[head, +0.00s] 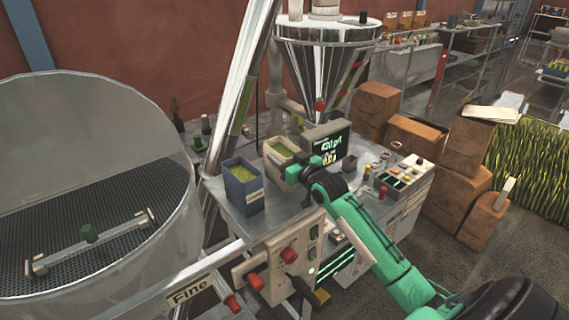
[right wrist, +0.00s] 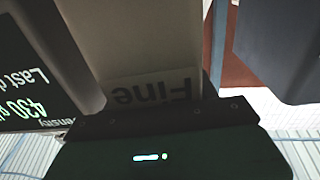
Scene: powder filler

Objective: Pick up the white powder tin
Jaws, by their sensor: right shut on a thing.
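The white powder tin (head: 279,152) stands at the filler, open at the top with green powder inside. My right gripper (head: 293,171) is at its near right side and shut on it. In the right wrist view the tin's pale wall (right wrist: 135,40) fills the middle, with a "Fine" label upside down. The dark gripper body (right wrist: 165,130) covers its lower part, and the fingertips are hidden. I cannot tell whether the tin is lifted. My left gripper is not in view.
A dark blue tin (head: 243,190) with green powder stands close on the left. A lit display (head: 331,146) is close on the right. A steel hopper (head: 328,55) hangs above, and a control box (head: 292,262) is in front. A large sieve drum (head: 95,190) fills the left.

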